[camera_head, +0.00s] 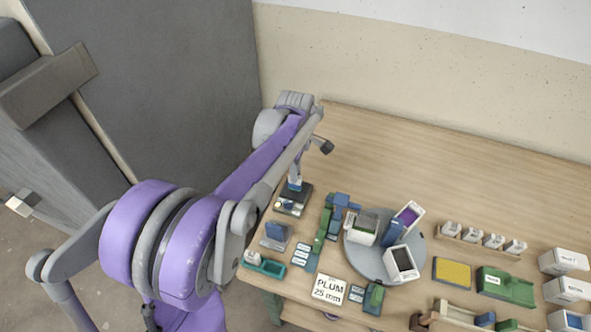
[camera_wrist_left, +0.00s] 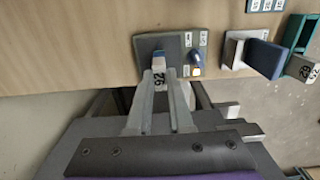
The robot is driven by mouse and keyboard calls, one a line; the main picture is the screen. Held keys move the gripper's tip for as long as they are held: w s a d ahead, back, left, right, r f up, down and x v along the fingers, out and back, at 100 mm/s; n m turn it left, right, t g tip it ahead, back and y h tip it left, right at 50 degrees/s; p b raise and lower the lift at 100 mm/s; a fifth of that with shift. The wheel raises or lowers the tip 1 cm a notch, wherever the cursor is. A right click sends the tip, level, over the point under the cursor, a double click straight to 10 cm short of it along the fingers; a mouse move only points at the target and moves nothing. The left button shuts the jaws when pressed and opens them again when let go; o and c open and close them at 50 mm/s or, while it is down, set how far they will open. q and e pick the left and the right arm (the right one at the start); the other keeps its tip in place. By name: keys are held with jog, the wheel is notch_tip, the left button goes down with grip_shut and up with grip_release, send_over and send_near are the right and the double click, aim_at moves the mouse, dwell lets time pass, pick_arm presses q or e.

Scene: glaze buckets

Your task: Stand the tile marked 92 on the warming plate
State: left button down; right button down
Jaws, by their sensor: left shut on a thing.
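My left gripper (camera_head: 296,180) reaches down over the dark warming plate (camera_head: 284,208) at the table's left end. It is shut on a small tile (camera_wrist_left: 158,73) with a white face and dark digits. The digits look like 92, seen turned round in the left wrist view. The tile is upright between the fingertips, over the warming plate (camera_wrist_left: 143,45); I cannot tell whether its foot touches the surface. In the head view the gripper hides most of the tile. My right gripper is not in view.
Close by are a grey stand with a blue block (camera_head: 275,231) and a teal holder (camera_head: 270,267) with another white numbered tile (camera_wrist_left: 303,68). A round grey turntable (camera_head: 367,262) carries several boxes. A PLUM 25 mm card (camera_head: 328,289) lies in front. The table's back is clear.

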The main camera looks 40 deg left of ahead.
pick_arm(q)
jog(key=shift+f, duration=0.3)
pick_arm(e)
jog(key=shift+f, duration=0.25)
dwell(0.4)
pick_arm(q)
jog(key=c, duration=0.7)
grip_release()
jog(key=shift+c, duration=0.2)
jog(key=shift+r, duration=0.1)
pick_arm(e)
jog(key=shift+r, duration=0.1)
pick_arm(q)
jog(key=shift+r+p, duration=1.95)
jog(key=shift+r, duration=1.55)
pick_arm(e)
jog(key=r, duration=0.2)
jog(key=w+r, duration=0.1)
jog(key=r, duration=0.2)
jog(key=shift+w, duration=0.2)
pick_arm(q)
jog(key=shift+s+f, duration=0.1)
jog(key=shift+f, duration=0.05)
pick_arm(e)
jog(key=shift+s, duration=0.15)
